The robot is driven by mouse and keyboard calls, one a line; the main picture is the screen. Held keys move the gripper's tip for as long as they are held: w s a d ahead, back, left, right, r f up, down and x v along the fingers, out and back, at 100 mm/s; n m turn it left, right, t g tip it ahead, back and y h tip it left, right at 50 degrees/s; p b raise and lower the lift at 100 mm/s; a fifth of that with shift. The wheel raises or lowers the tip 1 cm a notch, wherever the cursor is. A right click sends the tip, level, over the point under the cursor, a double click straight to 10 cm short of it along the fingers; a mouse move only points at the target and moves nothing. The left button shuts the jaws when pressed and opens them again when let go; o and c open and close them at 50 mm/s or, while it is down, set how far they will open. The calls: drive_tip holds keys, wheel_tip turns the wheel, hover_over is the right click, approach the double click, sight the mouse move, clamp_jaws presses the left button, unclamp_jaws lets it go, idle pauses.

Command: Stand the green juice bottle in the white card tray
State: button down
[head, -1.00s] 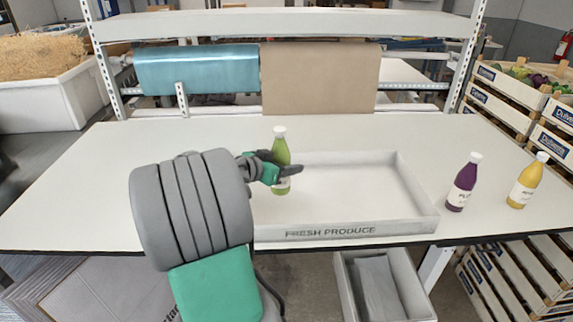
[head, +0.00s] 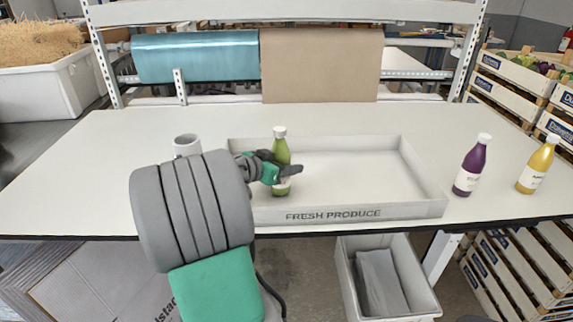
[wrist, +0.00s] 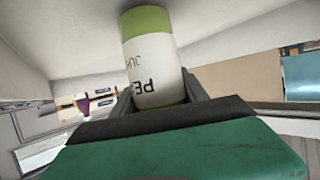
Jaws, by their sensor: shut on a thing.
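The green juice bottle (head: 281,152), with a white cap and white label, is upright in my gripper (head: 279,172). My gripper is shut on it around the label; the label (wrist: 153,70) fills the middle of the wrist view, upside down. In the head view the bottle overlaps the left part of the white card tray (head: 420,206), marked FRESH PRODUCE. I cannot tell whether its base touches the tray floor or hangs just above. My arm hides the tray's front left corner.
A purple bottle (head: 471,168) and a yellow bottle (head: 537,167) stand on the table right of the tray. A white mug (head: 187,145) stands left of it, partly behind my arm. The tray's middle and right are empty. Rolls and a rack stand behind.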

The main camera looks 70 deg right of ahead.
drive_tip(key=c, duration=0.9)
unclamp_jaws()
drive_tip(key=o, duration=0.4)
wheel_tip(320, 180, up, 13)
drive_tip(key=p, duration=0.6)
drive_tip(key=shift+p, duration=0.3)
